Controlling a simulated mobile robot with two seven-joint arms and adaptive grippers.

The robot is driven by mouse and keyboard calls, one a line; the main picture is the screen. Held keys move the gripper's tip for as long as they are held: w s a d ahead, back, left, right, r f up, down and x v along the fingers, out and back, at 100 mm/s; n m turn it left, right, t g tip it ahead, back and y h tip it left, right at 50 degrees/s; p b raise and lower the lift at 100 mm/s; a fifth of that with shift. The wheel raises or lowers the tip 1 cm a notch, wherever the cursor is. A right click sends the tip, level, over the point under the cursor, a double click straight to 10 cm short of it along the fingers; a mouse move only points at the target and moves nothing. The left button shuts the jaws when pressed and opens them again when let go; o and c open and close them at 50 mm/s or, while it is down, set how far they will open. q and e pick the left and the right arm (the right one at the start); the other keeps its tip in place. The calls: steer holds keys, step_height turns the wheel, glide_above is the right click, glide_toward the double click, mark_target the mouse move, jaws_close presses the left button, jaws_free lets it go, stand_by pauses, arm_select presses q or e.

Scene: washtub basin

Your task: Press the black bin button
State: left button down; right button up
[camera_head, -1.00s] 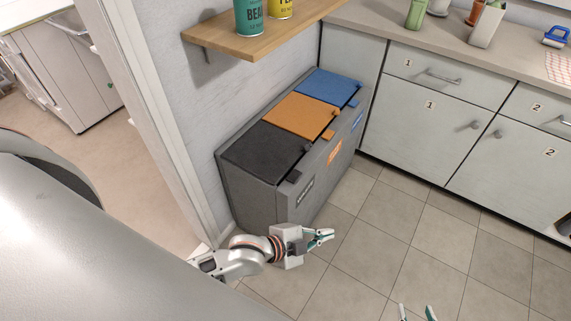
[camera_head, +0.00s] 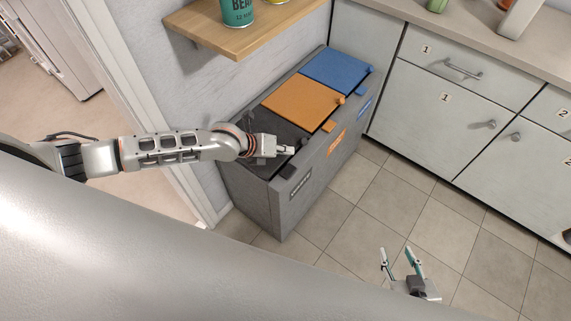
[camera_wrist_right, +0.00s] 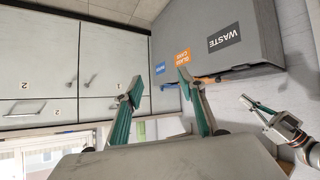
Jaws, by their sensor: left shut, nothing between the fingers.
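The black bin lid (camera_head: 262,125) is the nearest of three lids on a grey bin unit in the head view, partly covered by my left arm. A small black tab (camera_head: 288,171) sits on the front edge below it, and a dark knob (camera_head: 303,143) is at the lid's front corner. My left gripper (camera_head: 290,150) is shut and empty, over the front of the black lid, just behind the tab; contact cannot be told. It also shows in the right wrist view (camera_wrist_right: 246,100). My right gripper (camera_head: 397,252) is open and empty over the floor, away from the bins.
The orange lid (camera_head: 302,100) and blue lid (camera_head: 337,68) lie beyond, each with its own tab. A wooden shelf (camera_head: 235,38) with cans hangs above the bins. Grey cabinets (camera_head: 445,110) stand at the right. The tiled floor before the bins is clear.

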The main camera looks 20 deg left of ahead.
mark_target(286, 171)
arm_select(q)
steer(key=shift+a, duration=0.1)
arm_select(e)
steer(key=shift+s+a+f, duration=0.1)
steer(key=shift+s, duration=0.1)
arm_select(q)
steer(key=shift+f, duration=0.15)
arm_select(e)
steer(key=shift+f, duration=0.15)
arm_select(q)
step_height(286, 171, down, 4)
steer(key=b, duration=0.4)
step_height(286, 171, down, 4)
steer(key=b, duration=0.3)
steer(key=shift+f+b, duration=0.2)
steer(key=shift+b, duration=0.2)
arm_select(e)
step_height(286, 171, down, 8)
steer(key=shift+s+a+r, duration=0.25)
steer(key=shift+s+a, duration=0.05)
steer(key=shift+a, duration=0.1)
steer(key=shift+w+r, duration=0.1)
steer(key=shift+r, duration=0.05)
